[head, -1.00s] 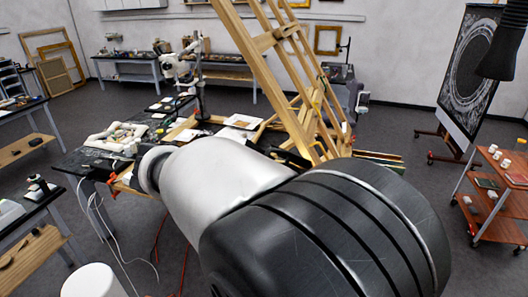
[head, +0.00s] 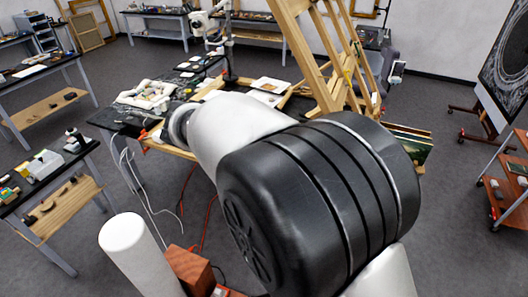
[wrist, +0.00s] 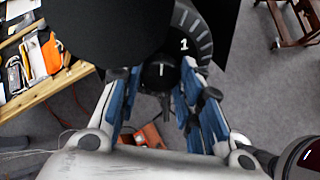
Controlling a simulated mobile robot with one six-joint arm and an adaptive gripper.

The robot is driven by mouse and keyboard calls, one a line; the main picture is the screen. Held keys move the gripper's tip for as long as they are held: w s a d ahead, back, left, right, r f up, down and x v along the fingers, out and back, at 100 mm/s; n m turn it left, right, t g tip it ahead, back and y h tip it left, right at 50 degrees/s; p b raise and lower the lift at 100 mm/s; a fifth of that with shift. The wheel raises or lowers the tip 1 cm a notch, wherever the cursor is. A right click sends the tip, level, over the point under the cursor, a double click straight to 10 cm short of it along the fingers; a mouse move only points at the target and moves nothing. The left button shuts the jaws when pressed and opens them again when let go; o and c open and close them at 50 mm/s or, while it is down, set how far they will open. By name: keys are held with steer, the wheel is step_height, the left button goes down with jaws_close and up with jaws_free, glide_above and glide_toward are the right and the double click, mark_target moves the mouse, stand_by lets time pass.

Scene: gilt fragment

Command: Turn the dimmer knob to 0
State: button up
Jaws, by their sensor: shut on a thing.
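The dimmer knob (wrist: 160,74) is black with a short white mark and shows at the top middle of the wrist view. A dark dial plate (wrist: 202,38) with tick marks and a white "1" lies behind it; the "1" is up and right of the knob's mark. No "0" can be read. My gripper (wrist: 160,88) has its blue-padded fingers on either side of the knob and is shut on it. A large black shape covers the plate's left part. In the head view my arm hides the gripper and the knob.
A black-topped table (head: 103,118) stands behind my arm with papers and a white tray. A wooden easel (head: 308,55) rises at its right. A side bench (head: 20,198) stands at left, a red-brown trolley (head: 515,185) at right. Red cables lie on the grey floor.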

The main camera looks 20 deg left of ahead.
steer(key=shift+f, duration=0.1)
steer(key=o, duration=1.1)
steer(key=v, duration=1.2)
